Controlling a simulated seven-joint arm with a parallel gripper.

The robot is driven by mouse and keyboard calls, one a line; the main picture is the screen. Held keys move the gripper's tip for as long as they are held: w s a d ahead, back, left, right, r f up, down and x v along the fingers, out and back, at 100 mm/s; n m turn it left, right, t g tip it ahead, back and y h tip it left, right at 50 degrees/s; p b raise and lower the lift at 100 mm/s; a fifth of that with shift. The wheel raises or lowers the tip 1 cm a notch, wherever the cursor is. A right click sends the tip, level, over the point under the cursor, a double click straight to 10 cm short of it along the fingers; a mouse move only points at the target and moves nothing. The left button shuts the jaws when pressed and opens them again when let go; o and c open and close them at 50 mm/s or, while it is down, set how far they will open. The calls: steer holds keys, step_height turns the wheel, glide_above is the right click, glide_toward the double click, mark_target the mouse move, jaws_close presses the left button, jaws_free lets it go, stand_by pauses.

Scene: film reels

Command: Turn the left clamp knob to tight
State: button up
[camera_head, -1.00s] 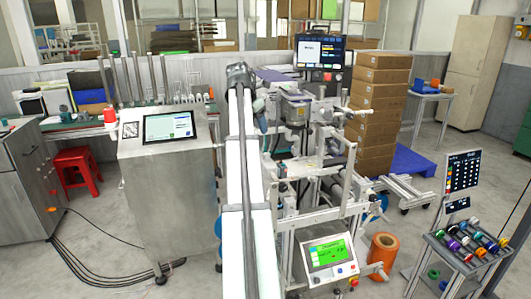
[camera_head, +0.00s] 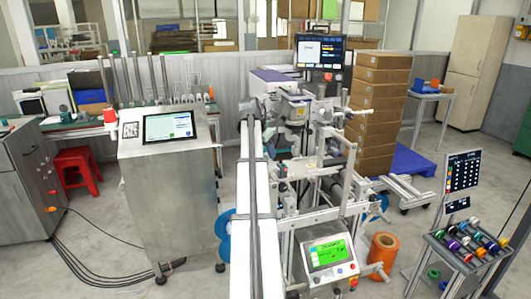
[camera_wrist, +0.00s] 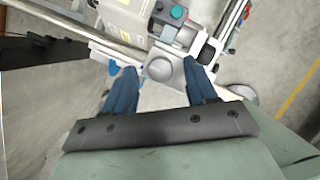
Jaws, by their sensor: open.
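In the wrist view my gripper (camera_wrist: 160,70) is open, its two blue fingers spread apart. A round grey knob-like part (camera_wrist: 160,69) on a pale machine block shows between the fingertips, beyond or level with them. I cannot tell whether the fingers touch it, or whether it is the left clamp knob. A teal knob (camera_wrist: 178,12) sits on the machine farther up. In the head view the arm reaches the left side of the machine, and its end hides the gripper and the knob area.
A steel cabinet with a screen (camera_head: 169,127) stands left of the arm. The machine's lower control panel (camera_head: 327,252) is at the front right. Blue discs (camera_head: 223,226) show beside the arm. Stacked boxes (camera_head: 378,110) and an orange roll (camera_head: 383,248) stand to the right.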

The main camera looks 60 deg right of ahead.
steer(key=shift+d+f, duration=0.15)
steer(key=shift+f, duration=0.25)
steer(key=c, duration=1.1)
steer(key=shift+o, duration=0.2)
